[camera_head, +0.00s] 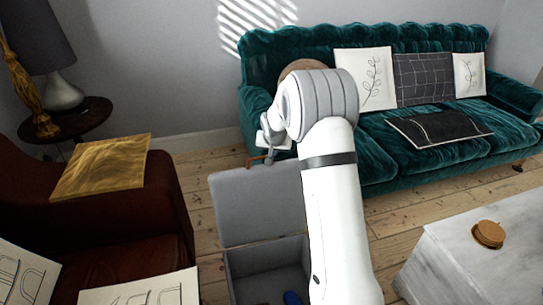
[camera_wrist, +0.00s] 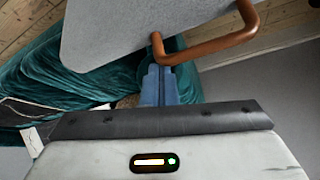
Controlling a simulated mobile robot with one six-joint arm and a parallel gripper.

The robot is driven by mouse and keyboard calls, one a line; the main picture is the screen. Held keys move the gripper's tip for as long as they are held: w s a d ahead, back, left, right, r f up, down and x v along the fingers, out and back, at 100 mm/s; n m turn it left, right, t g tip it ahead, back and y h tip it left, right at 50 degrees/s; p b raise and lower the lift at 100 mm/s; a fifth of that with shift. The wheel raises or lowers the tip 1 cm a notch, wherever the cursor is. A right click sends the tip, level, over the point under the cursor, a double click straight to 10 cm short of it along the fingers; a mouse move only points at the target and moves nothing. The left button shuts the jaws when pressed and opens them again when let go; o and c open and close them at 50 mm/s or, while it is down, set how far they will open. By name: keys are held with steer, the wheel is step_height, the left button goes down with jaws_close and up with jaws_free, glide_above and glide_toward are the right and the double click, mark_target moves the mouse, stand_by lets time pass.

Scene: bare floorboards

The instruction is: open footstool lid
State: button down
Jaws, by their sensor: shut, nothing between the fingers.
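The grey footstool (camera_head: 232,272) stands open in the head view, with its lid (camera_head: 250,210) swung up to about upright at the back of the box. A copper-brown handle (camera_head: 255,158) sits on the lid's top edge. In the wrist view, the lid (camera_wrist: 130,30) and the curved handle (camera_wrist: 215,46) fill the upper part. My gripper (camera_wrist: 158,72) is shut and empty, its fingertips close to one end of the handle; I cannot tell if they touch. My arm hides the right part of the footstool in the head view.
A blue item (camera_head: 292,298) lies inside the footstool. A teal sofa (camera_head: 400,140) stands behind, a brown armchair (camera_head: 160,220) at left, and a pale table (camera_head: 470,265) with a round brown object (camera_head: 488,234) at right. Bare floorboards (camera_head: 205,160) show between them.

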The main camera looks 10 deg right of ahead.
steer(key=shift+t, duration=0.7)
steer(key=shift+s+d+r+b, duration=0.1)
steer(key=shift+s+d+b, duration=0.05)
steer(key=shift+s+b, duration=2.3)
steer(key=shift+s, duration=0.25)
steer(key=shift+p, duration=0.3)
